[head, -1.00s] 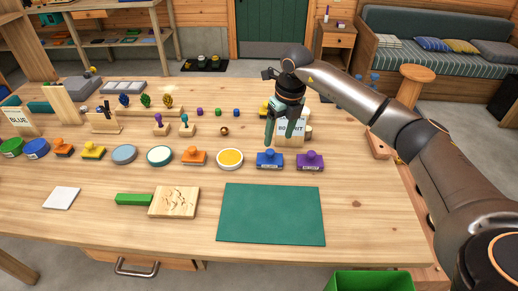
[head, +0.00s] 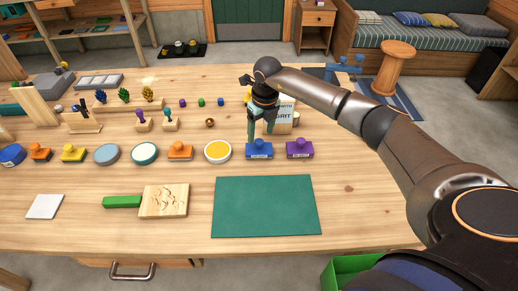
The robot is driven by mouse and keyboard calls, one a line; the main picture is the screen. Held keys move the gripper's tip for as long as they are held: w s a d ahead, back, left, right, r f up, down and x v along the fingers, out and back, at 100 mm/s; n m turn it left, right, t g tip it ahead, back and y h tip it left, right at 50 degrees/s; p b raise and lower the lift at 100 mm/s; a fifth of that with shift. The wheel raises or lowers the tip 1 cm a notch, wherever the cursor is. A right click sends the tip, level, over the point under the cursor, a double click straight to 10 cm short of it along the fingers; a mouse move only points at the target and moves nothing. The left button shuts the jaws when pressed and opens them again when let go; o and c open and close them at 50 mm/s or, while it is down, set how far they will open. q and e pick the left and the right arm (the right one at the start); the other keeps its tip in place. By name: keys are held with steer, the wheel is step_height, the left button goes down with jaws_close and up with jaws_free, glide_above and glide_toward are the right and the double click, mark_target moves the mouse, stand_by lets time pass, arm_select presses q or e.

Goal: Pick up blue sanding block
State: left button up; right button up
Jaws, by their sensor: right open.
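The blue sanding block (head: 259,150) sits on the wooden table behind the green mat, with a rounded knob on top and a pale label on its front. My right gripper (head: 261,138) points down just above and behind it. Its fingers are open, and they partly overlap the block's upper part in the head view. I cannot tell whether they touch it. My left gripper is not in view.
A purple block (head: 300,149) stands close on the right, and a yellow-topped round tin (head: 217,151) on the left. A labelled grit box (head: 283,116) is right behind the gripper. The green mat (head: 265,206) in front is bare.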

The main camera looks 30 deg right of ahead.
mark_target(259, 141)
steer(key=f, duration=0.3)
steer(key=shift+w+a+f, duration=0.1)
steer(key=shift+w+f, duration=0.1)
steer(key=shift+w, duration=0.05)
jaws_close()
stand_by(0.4)
stand_by(0.8)
